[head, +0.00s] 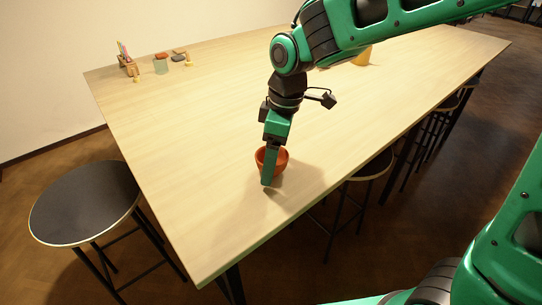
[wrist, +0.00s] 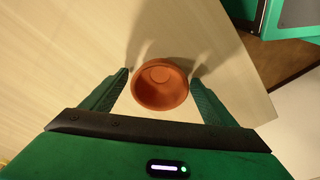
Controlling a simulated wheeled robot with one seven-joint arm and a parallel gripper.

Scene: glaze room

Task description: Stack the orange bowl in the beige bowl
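The orange bowl (head: 282,159) stands upright on the table near its front edge in the head view, partly hidden by my gripper (head: 268,180). In the wrist view the orange bowl (wrist: 160,86) shows its open mouth between the two fingers. My gripper (wrist: 159,71) is open, with a fingertip on either side of the bowl. The fingers look very close to its rim; I cannot tell whether they touch it. I can make out no beige bowl in either view.
A wooden table (head: 180,120) has much bare surface. Small items, including a pale green cup (head: 160,66), stand at the far left. A yellow object (head: 362,57) is partly behind my arm. A round black stool (head: 84,201) stands at the left, others along the right.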

